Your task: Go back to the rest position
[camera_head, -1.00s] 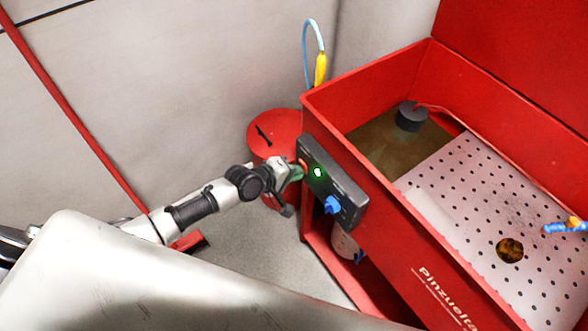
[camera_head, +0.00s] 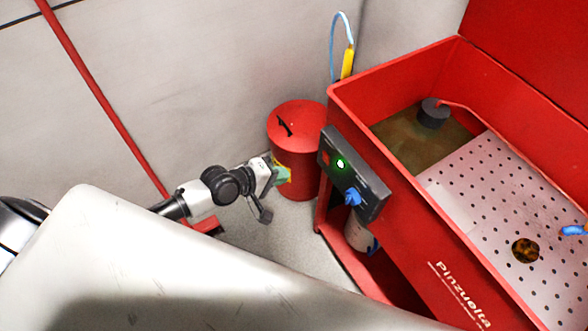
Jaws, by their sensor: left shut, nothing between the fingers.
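My left gripper (camera_head: 279,175) is shut and empty. It comes in from the left on its grey and black arm and stands apart from the control box, in front of the red bin. The dark control box (camera_head: 354,173) is on the side of the red parts washer (camera_head: 400,200). It shows a lit green light (camera_head: 340,164) and a blue knob (camera_head: 352,197). My right gripper is not in view.
The red bin (camera_head: 297,125) with a lid stands on the floor beside the washer. A red post (camera_head: 95,85) crosses the left side. A yellow-handled brush on a blue hose (camera_head: 346,62) rises behind the washer. Grey floor (camera_head: 275,240) lies open below the gripper.

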